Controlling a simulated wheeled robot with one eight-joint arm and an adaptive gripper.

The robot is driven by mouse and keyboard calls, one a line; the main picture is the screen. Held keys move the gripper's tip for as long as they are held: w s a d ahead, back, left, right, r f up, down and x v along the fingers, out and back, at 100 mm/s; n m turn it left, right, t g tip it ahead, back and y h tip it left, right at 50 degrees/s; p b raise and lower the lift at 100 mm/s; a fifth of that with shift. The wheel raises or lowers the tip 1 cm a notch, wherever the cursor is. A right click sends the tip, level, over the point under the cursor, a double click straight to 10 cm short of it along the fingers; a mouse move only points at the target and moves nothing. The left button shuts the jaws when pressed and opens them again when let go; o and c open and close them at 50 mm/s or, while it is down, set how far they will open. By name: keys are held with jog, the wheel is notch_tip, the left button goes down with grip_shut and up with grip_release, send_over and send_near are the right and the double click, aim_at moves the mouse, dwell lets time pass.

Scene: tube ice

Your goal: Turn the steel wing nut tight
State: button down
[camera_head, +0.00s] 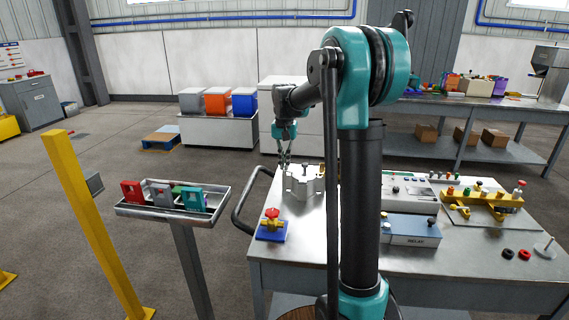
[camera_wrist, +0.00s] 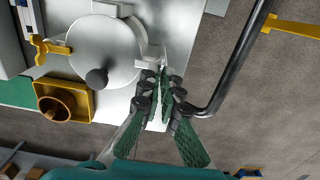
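A silver metal vessel with a round lid (camera_wrist: 104,50) stands on the bench's left end; it also shows in the head view (camera_head: 302,184). The lid has a dark round knob (camera_wrist: 97,77) and a yellow winged part (camera_wrist: 50,48) at its left edge. My gripper (camera_wrist: 163,78) points down at the lid's right edge, its two fingers close together with a narrow gap. A pale strip shows between them. I cannot make out the steel wing nut for certain; the fingers cover that spot. In the head view my gripper (camera_head: 285,160) is at the vessel's top.
A red-handled valve on a blue base (camera_head: 271,226) stands at the bench's front left corner. A grey relay box (camera_head: 412,230) and a yellow fixture (camera_head: 485,203) stand right. A dark rail (camera_wrist: 236,62) curves close beside my gripper. A tray on a post (camera_head: 150,211) stands left.

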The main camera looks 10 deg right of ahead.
jog(key=c, duration=1.8)
grip_release()
jog(key=shift+o, duration=0.2)
notch_tip(320, 180, up, 12)
